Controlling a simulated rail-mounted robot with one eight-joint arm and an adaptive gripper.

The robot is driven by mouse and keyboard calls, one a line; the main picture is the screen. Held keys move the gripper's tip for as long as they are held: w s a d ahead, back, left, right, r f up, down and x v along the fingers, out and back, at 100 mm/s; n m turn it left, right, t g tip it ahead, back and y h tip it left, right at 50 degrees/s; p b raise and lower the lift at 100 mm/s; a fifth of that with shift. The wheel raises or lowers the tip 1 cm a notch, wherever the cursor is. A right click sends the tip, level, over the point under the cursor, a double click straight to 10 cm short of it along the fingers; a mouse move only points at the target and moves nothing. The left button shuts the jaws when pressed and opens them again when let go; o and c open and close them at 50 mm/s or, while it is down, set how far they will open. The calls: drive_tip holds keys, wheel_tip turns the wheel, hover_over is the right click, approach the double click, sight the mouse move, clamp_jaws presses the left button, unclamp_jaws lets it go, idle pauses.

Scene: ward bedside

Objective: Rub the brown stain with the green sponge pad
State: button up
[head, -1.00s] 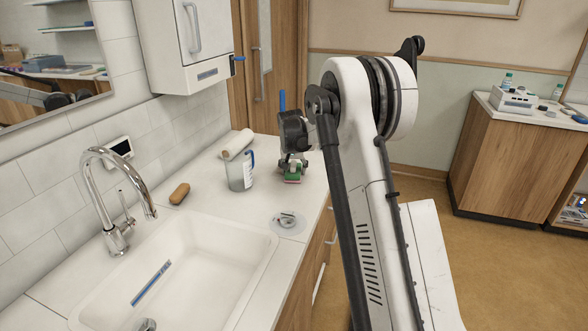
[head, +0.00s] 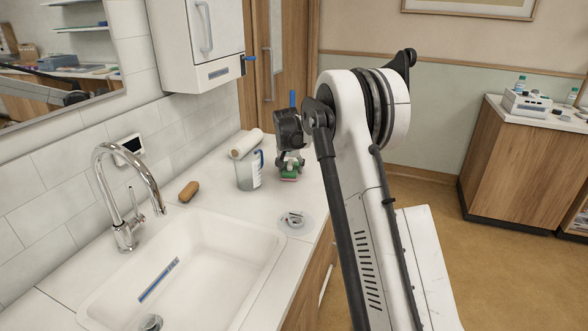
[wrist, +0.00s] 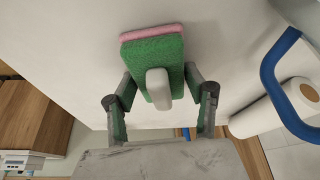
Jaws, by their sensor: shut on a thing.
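The green sponge pad (wrist: 150,65) has a pink layer along its far edge and a pale grip block on its green face. My gripper (wrist: 160,82) is shut on it, one finger on each side. In the head view the pad (head: 289,174) is small, under my gripper (head: 290,162), at the worktop (head: 222,204) surface beside the jug. I cannot tell whether it touches the worktop. I see no brown stain in either view; the pad and gripper hide part of the worktop.
A clear jug with a blue handle (head: 249,172) stands close left of my gripper, with a white roll (head: 246,143) behind. A round dish (head: 296,222) with small items lies nearer. The sink (head: 190,265), tap (head: 128,200) and brown oval object (head: 188,191) are left.

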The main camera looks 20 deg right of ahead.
sight(275, 169)
drive_tip(key=shift+w+a+r, duration=0.1)
drive_tip(key=shift+w+a, duration=2.25)
drive_tip(key=shift+w, duration=0.05)
drive_tip(key=shift+r, duration=0.1)
drive_tip(key=shift+r+p, duration=1.2)
drive_tip(key=shift+r, duration=1.75)
wheel_tip(275, 169, up, 3)
drive_tip(key=shift+p, duration=0.65)
